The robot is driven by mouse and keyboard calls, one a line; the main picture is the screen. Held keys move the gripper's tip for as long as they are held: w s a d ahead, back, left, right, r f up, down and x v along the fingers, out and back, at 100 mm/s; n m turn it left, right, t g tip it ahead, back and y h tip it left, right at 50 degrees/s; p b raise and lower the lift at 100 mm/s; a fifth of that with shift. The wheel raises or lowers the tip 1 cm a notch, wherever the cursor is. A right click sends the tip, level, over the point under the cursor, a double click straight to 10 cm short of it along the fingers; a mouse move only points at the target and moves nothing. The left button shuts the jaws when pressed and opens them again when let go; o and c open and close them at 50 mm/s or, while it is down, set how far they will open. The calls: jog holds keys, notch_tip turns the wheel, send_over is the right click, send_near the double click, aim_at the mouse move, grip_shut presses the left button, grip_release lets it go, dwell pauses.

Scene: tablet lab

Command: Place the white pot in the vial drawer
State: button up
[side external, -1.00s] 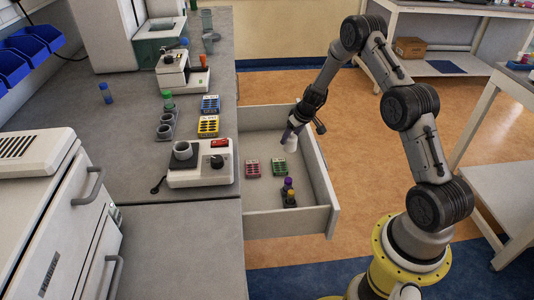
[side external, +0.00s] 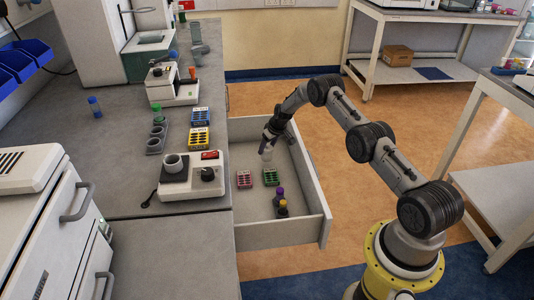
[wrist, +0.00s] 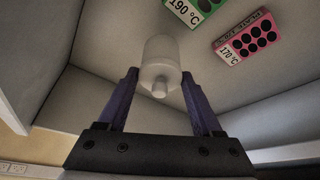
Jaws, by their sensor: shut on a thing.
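The white pot (side external: 266,155) is held in my gripper (side external: 268,143) over the far part of the open vial drawer (side external: 318,190). In the wrist view the pot (wrist: 161,55) sits between the two dark purple fingers of my gripper (wrist: 159,75), which are shut on it. Its narrower stub points back towards the wrist. The drawer's inner walls and floor (wrist: 120,25) surround it in that view. I cannot tell how high it is above the floor.
In the drawer, a pink rack (side external: 244,179), a green rack (side external: 270,177) and dark vials with purple and orange caps (side external: 281,203) stand nearer the front. A hotplate device (side external: 195,178) sits on the bench to the left. Drawer floor left of the vials is clear.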

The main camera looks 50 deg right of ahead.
aim_at(269, 149)
jog(key=shift+w+d+f, duration=0.1)
jog(key=shift+w+f, duration=0.1)
jog(key=shift+f, duration=1.55)
jog(key=shift+f, duration=0.1)
jog(key=o, duration=1.3)
